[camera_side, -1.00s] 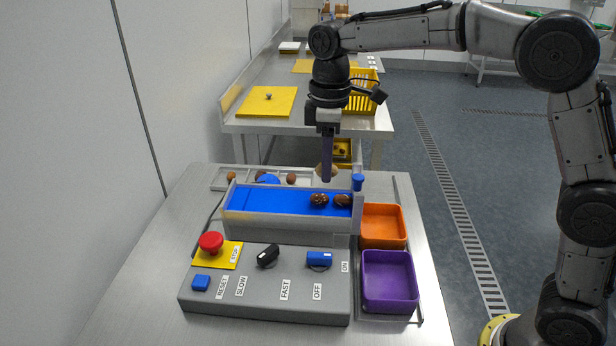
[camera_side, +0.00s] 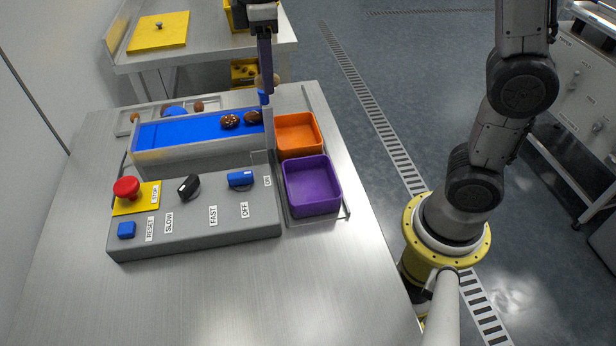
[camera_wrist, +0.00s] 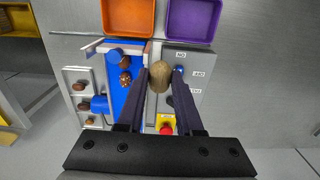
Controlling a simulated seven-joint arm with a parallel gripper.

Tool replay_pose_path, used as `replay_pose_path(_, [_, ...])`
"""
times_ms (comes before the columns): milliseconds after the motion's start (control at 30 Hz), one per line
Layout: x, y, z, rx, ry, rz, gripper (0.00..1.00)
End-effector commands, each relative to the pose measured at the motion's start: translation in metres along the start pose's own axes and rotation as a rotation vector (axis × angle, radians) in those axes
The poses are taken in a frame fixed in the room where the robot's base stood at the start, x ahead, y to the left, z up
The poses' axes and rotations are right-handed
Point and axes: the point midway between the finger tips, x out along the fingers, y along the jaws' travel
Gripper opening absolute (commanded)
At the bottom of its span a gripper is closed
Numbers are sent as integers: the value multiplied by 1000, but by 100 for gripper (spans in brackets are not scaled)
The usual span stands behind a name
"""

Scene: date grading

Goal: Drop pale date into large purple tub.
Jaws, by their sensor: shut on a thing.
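My gripper (camera_side: 267,80) hangs above the far right end of the belt in the side view. In the wrist view my gripper (camera_wrist: 160,78) is shut on the pale date (camera_wrist: 158,79), a tan oval between the fingertips. The date (camera_side: 259,81) is partly hidden by a finger in the side view. The purple tub (camera_side: 314,208) stands on the table to the right of the control panel and looks empty. It also shows at the top right of the wrist view (camera_wrist: 190,41). My gripper and the date are apart from it, farther back and higher.
An orange tub (camera_side: 300,152) stands just behind the purple tub. Two dark dates (camera_side: 231,121) lie on the blue belt (camera_side: 178,131). The grey control panel (camera_side: 190,240) has a red stop button (camera_side: 126,187) and knobs. A divided tray (camera_wrist: 77,88) holds brown dates.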

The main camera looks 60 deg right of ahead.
Motion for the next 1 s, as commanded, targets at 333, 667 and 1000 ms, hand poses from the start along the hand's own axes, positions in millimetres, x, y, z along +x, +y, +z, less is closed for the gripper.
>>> replay_pose_path(333, [0, 0, 0, 0, 0, 0, 8])
replay_pose_path(667, [9, -4, 4, 0, -2, -1, 8])
replay_pose_path(1000, [72, -35, 43, -1, -4, -2, 8])
